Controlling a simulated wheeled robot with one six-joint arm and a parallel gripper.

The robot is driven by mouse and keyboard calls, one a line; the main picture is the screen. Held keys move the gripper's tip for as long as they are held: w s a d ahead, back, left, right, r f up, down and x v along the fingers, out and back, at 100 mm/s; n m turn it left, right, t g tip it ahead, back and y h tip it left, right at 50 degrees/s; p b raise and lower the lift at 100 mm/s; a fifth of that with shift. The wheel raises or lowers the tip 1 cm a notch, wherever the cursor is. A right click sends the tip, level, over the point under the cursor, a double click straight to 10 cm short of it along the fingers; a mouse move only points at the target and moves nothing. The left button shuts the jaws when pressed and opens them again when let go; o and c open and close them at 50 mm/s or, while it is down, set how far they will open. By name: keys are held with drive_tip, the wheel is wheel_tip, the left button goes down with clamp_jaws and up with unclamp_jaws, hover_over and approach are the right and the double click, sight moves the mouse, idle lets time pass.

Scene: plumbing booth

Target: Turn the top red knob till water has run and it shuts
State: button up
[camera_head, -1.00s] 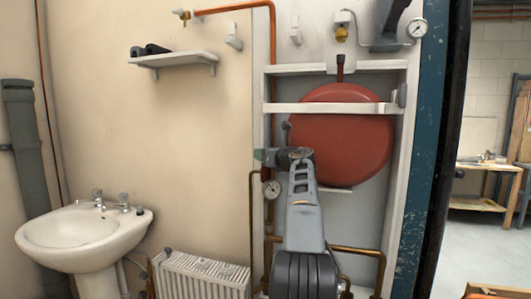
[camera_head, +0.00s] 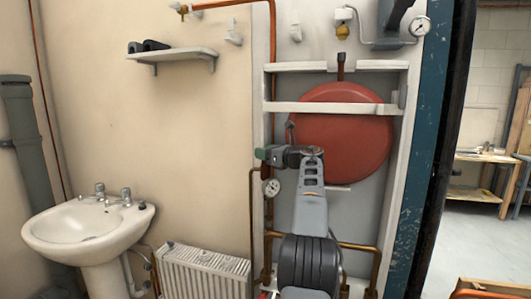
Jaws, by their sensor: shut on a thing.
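My gripper (camera_head: 264,154) is at the vertical pipe on the left side of the white frame, above a round gauge. It is shut, and my wrist reaches it from the right. The top red knob is mostly hidden behind the gripper. A small dark red patch (camera_head: 265,171) shows just below the jaws and may be part of the knob. The jaws seem to be around the knob, but the contact is too small to see. No running water is visible.
A round gauge (camera_head: 271,187) sits just below my gripper. A large red round tank (camera_head: 343,134) is behind my arm, crossed by a white rail (camera_head: 330,108). A white radiator (camera_head: 204,273) and a sink (camera_head: 88,229) are to the left. A shelf (camera_head: 172,56) hangs above.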

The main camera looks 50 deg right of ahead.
drive_tip(key=shift+f, duration=0.1)
drive_tip(key=o, duration=0.9)
drive_tip(key=s, duration=0.4)
drive_tip(key=s+d+b, duration=0.1)
drive_tip(key=s, duration=0.4)
drive_tip(key=s+b, duration=0.1)
drive_tip(key=s, duration=0.3)
drive_tip(key=shift+s+d, duration=0.15)
drive_tip(key=shift+s, duration=0.2)
